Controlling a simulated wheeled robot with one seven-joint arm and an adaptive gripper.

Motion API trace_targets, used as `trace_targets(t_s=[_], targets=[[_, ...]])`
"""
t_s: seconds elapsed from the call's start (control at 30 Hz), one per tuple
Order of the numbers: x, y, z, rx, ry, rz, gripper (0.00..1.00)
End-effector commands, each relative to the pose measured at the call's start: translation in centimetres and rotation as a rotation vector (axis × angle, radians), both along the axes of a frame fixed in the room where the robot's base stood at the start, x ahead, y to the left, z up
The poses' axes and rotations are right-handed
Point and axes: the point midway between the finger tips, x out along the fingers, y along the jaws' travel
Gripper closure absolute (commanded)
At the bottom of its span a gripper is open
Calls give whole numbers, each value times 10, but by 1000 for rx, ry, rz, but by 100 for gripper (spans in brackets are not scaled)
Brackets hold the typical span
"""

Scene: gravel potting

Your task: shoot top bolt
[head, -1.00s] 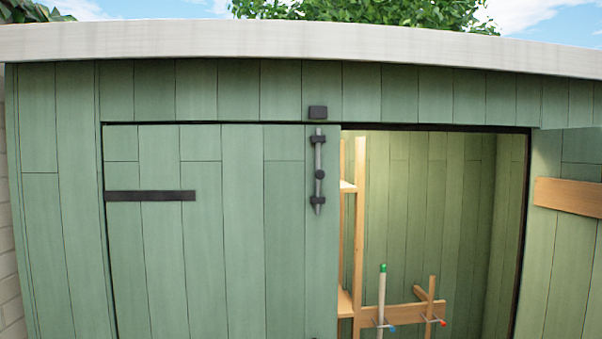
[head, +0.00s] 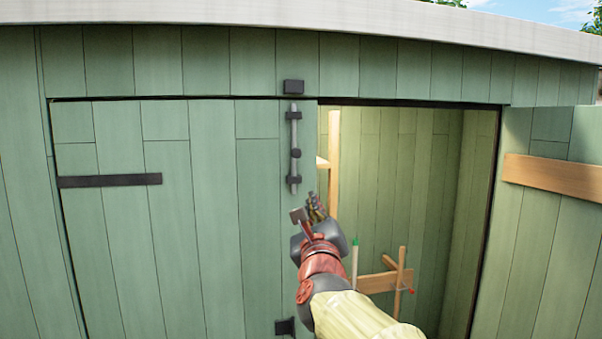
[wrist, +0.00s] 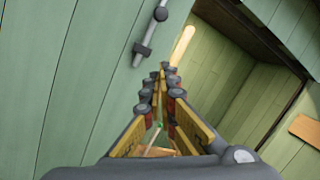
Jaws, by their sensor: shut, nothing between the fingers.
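The top bolt (head: 294,150) is a grey upright rod with a dark knob, in dark brackets at the right edge of the closed left door (head: 215,220). A dark keeper block (head: 293,87) sits on the frame just above it; the rod's top ends below the block. In the wrist view the bolt's lower end (wrist: 147,32) shows at the top. My gripper (head: 312,203) is shut and empty, a little below and to the right of the bolt's lower end, apart from it. In the wrist view its fingertips (wrist: 163,72) come together near the doorway edge.
The right door (head: 545,220) stands open with a wooden rail (head: 553,175). The doorway shows wooden shelving (head: 333,165) and a green-topped pole (head: 355,262). A dark fitting (head: 285,327) sits low on the left door. The roof edge (head: 300,15) runs above.

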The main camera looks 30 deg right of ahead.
Motion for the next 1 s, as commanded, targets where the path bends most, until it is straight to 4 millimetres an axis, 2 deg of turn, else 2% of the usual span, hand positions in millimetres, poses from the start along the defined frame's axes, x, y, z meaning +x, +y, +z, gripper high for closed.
trace_targets(t_s=[0.3, 0.47, 0.97, 1.0], targets=[[1, 0, 0, 0, 1, 1, 100], [11, -5, 3, 0, 2, 0, 100], [90, -45, 23, 0, 4, 0, 100], [91, -41, 31, 0, 1, 3, 100]])
